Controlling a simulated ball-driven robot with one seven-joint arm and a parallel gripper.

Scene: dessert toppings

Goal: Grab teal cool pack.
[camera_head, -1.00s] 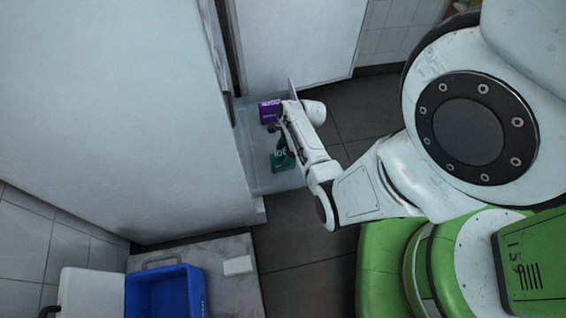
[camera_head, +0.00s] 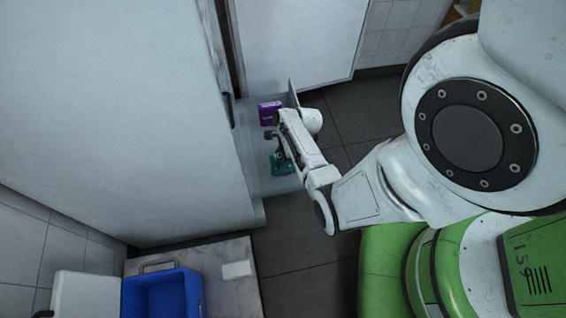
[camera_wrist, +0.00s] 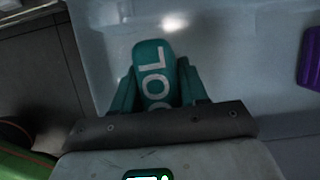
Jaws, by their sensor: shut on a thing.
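The teal cool pack (camera_head: 282,166) is on the pale shelf (camera_head: 262,184) at the tall white cabinet's opening, at the end of my arm. In the wrist view the teal pack (camera_wrist: 152,66) stands out beyond the dark gripper bar, its white lettering partly hidden by that bar. My gripper (camera_head: 281,153) is shut on the teal pack. I cannot clearly tell whether the pack still touches the shelf.
A purple pack (camera_head: 269,112) stands farther back on the shelf; it also shows at the right in the wrist view (camera_wrist: 310,60). White cabinet panels (camera_head: 130,110) flank the opening. A blue bin (camera_head: 162,297) sits on a grey surface at lower left.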

